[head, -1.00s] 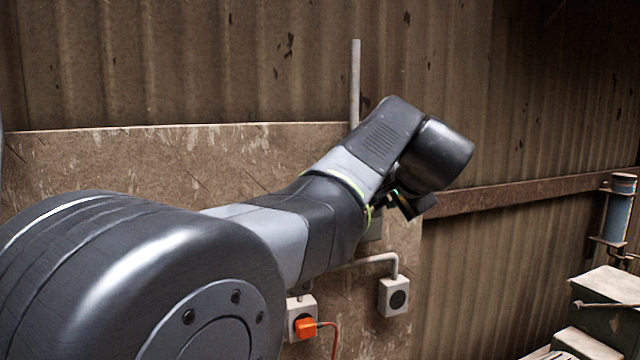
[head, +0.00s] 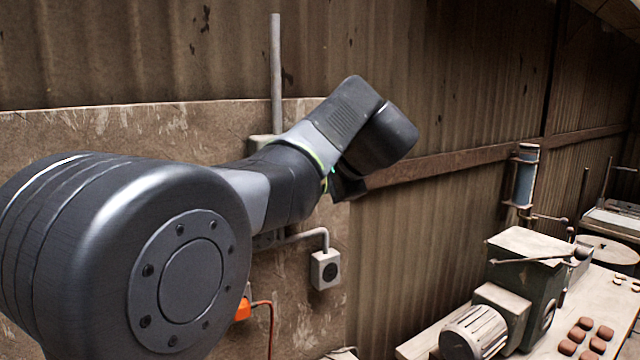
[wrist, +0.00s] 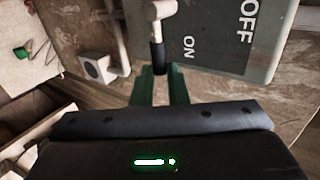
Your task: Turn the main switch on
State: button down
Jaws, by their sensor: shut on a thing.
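The main switch is a green box (wrist: 222,50) with white OFF and ON lettering, seen close up in the wrist view. Its lever has a pale metal arm (wrist: 160,10) and a black grip (wrist: 157,56), which lies beside the word ON, away from OFF. My gripper (wrist: 160,78) has its two green fingers shut around the end of the black grip. In the head view the switch box (head: 262,142) is mostly hidden behind my arm, and the lever cannot be seen there.
A grey socket box (head: 326,270) and an orange plug (head: 243,310) are on the wall board below my arm. A conduit (head: 276,70) runs up the wall. At right, a bench carries a motor (head: 475,332), a green machine (head: 525,275) and several reddish tiles (head: 578,335).

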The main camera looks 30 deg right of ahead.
jog(key=shift+f, duration=0.1)
jog(key=c, duration=1.4)
grip_release()
jog(key=shift+c, duration=0.2)
jog(key=b+v, duration=0.1)
jog(key=v, duration=1.2)
jog(key=shift+s+r+b, duration=0.3)
jog(key=shift+b, duration=0.1)
jog(key=d+p+x, duration=0.1)
jog(key=x, duration=1.2)
jog(key=shift+w+a+f+p, duration=0.25)
jog(key=shift+w+a+p, duration=0.15)
jog(key=shift+a, duration=0.1)
